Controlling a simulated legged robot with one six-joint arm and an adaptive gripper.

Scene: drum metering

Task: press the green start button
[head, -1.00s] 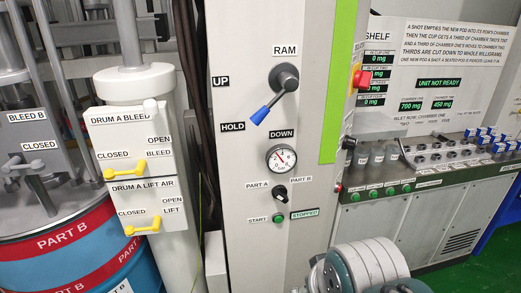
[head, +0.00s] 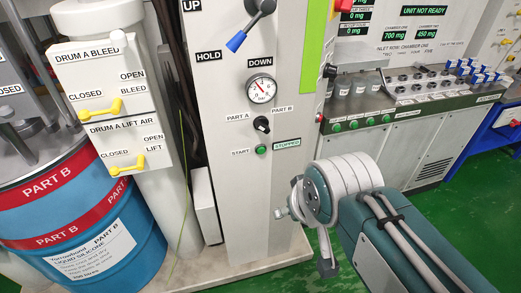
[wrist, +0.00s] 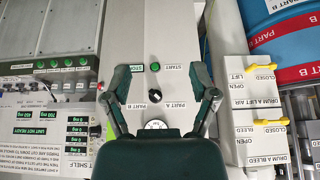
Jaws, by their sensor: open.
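The green start button (head: 260,149) is on the front of the pale cabinet (head: 225,175), right of its START label and below the PART A / PART B knob (head: 262,125). A sign beside it reads STOPPED (head: 287,143). The wrist view is upside down and shows the start button (wrist: 155,67) between my finger pads, with the cabinet face behind. My gripper (wrist: 160,74) is open and empty, with its fingers wide apart. No contact with the button shows. In the head view my arm is right of the button, and its parts hide most of the gripper.
A gauge (head: 261,90) and a blue-tipped lever (head: 237,40) are above the knob. Yellow-handled valves (head: 100,107) and a blue drum (head: 90,245) stand left. A bench with other green buttons (head: 353,125) is right. Green floor (head: 300,270) is clear near the cabinet.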

